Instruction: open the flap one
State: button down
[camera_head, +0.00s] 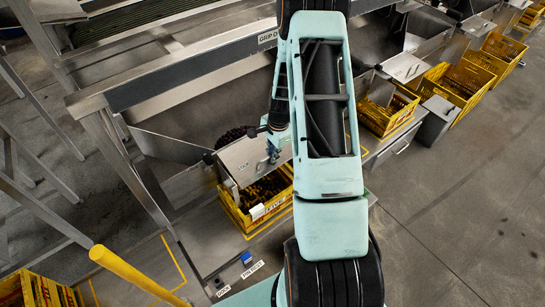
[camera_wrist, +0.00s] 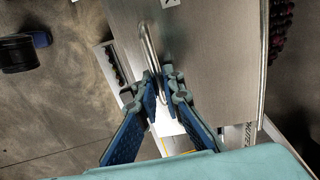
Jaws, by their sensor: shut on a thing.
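The flap (camera_head: 238,160) is a grey metal plate with a small printed label, above a yellow crate (camera_head: 252,226) in the head view. In the wrist view the flap (camera_wrist: 215,60) fills the upper middle, with a bent metal bar handle (camera_wrist: 148,50) along its left part. My gripper (camera_head: 273,153) is at the flap's right side in the head view. In the wrist view my gripper (camera_wrist: 160,90) has its blue fingers closed together on the lower end of the handle. My arm hides part of the chute behind the flap.
Dark round produce (camera_wrist: 281,25) lies beyond the flap's right edge. More yellow crates (camera_head: 458,84) stand along the line to the right. The floor at right is clear.

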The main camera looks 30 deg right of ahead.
jog(key=shift+w+r, duration=0.2)
jog(key=shift+r, duration=0.55)
jog(key=c, duration=2.3)
grip_release()
jog(key=shift+c, duration=0.2)
notch_tip(320, 180, up, 12)
jog(key=s, duration=0.1)
jog(key=shift+s+d, duration=0.2)
jog(key=shift+s, duration=0.2)
